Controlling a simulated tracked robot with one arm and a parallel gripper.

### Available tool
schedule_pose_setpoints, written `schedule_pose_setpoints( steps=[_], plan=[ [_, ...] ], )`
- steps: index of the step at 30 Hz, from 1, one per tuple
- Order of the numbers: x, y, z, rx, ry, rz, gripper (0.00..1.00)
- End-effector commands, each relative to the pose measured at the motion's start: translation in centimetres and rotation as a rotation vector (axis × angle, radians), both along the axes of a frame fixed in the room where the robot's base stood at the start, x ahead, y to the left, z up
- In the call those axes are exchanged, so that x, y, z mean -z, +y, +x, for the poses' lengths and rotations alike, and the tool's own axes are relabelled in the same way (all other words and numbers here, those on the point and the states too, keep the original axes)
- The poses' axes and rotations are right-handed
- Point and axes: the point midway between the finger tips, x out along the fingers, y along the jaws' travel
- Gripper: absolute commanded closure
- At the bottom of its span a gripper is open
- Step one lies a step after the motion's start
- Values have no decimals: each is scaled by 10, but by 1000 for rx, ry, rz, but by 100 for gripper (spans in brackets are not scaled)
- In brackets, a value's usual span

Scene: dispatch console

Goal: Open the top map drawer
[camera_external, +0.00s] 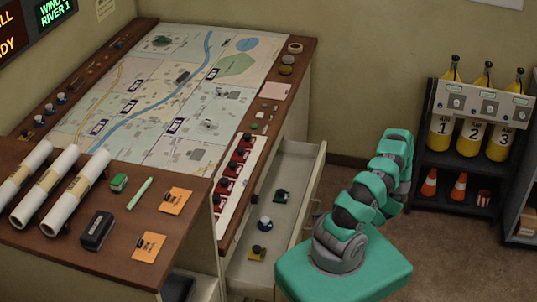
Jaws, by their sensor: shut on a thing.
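The map table (262,112) has an open drawer (300,160) on its right side, pulled out toward my arm. The drawer's front panel is the pale edge facing my arm. My gripper (314,208) is small and dark at the outer face of that panel, partly hidden by my arm. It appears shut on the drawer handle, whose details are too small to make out.
A large map (150,100) covers the table top. Rolled maps (75,185), a black case (96,230) and orange cards (175,200) lie on the front desk. A shelf (470,175) with yellow bottles and cones stands at right.

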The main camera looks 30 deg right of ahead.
Motion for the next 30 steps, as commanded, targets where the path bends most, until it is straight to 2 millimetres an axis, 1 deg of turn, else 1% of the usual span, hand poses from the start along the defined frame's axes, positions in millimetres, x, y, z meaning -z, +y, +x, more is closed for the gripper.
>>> schedule_pose_setpoints(
  steps=[2,3,4,5,22,26,30],
  plan=[
    [4,1,-1,-4,8,-4,100],
    [3,1,-1,-4,7,-4,81],
    [3,1,-1,-4,6,-4,73],
    [3,1,-1,-3,6,-4,68],
    [0,-2,-2,0,1,-1,68],
    [-2,-9,-8,2,0,-3,68],
    [-5,-20,-20,2,2,-2,68]
  ],
)
